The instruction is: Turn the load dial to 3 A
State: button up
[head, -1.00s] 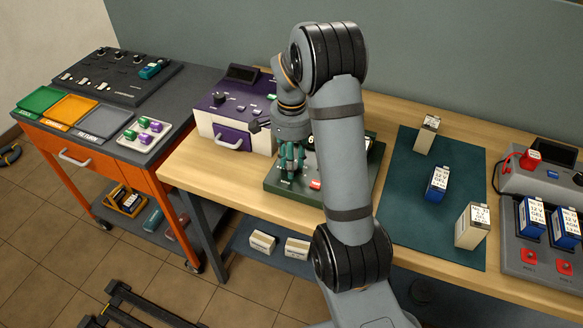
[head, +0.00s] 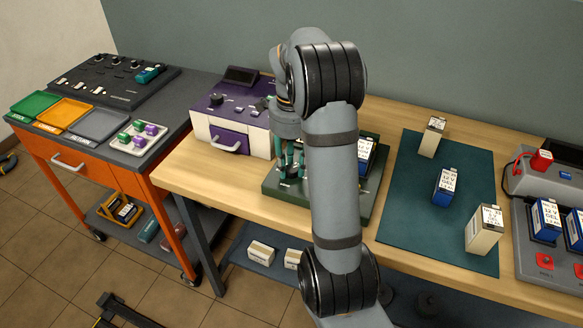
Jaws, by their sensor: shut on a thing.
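A dark green tester unit (head: 328,205) lies on the wooden bench, with a blue-and-white battery (head: 365,151) standing at its right side. My gripper (head: 291,176), with teal fingers, points down over the left part of this unit. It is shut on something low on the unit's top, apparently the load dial. The dial, its pointer and its scale are hidden behind the fingers and my arm, so its setting cannot be read.
A purple-and-white unit (head: 231,123) with a black knob stands close behind and left of my gripper. A teal mat (head: 422,222) with several batteries lies to the right, and a grey charger (head: 536,183) at far right. An orange cart (head: 95,166) stands left.

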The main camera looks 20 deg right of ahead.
aim_at(292, 168)
jog(key=shift+m, duration=0.7)
jog(key=o, duration=1.2)
jog(key=shift+c, duration=0.2)
notch_tip(292, 168, up, 12)
notch_tip(292, 168, down, 12)
jog(key=shift+f, duration=0.1)
dwell(0.6)
jog(key=shift+r, duration=0.2)
